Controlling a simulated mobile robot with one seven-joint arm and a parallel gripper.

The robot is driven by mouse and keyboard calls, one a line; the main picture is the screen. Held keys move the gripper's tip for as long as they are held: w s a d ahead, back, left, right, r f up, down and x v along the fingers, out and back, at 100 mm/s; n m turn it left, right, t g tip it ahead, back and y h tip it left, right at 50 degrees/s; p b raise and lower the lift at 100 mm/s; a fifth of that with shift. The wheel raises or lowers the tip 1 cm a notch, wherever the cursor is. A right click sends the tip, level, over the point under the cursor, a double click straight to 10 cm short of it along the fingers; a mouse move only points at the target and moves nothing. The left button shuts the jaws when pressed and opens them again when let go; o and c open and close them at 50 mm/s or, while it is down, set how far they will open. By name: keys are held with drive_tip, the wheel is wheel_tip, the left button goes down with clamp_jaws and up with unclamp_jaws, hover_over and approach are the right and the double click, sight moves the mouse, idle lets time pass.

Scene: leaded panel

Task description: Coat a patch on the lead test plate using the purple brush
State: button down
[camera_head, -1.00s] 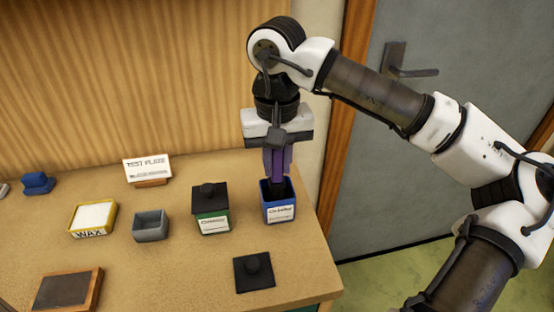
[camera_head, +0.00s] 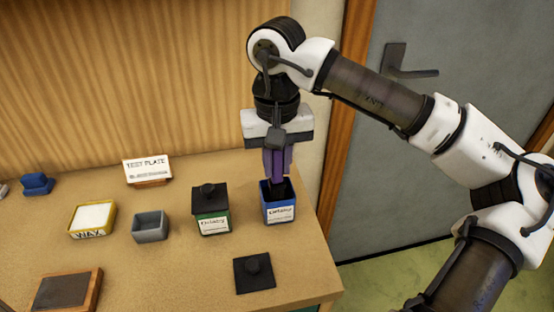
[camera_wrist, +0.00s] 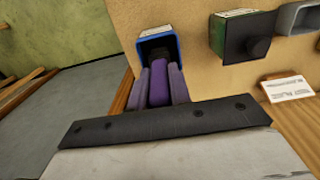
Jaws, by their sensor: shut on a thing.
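My gripper (camera_head: 279,162) is shut on the purple brush (camera_head: 277,166) and holds it upright above the open blue jar (camera_head: 279,211). The brush's lower end reaches into the jar's mouth, and its tip is hidden there. In the wrist view the purple brush (camera_wrist: 160,83) sits between the fingers, pointing into the blue jar (camera_wrist: 158,44). A dark plate in a wooden frame (camera_head: 66,291) lies at the front left, cut off by the picture's lower edge; it may be the lead test plate. A "TEST PLATE" card (camera_head: 147,169) stands at the back.
A green jar with a black lid (camera_head: 212,211) stands left of the blue jar. A loose black lid (camera_head: 254,272) lies in front. A grey open box (camera_head: 150,227), a yellow wax box (camera_head: 91,217) and a blue block (camera_head: 37,183) are further left. The table's right edge is close.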

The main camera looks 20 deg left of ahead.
drive_tip(key=shift+r+p, duration=2.25)
drive_tip(key=shift+r, duration=1.25)
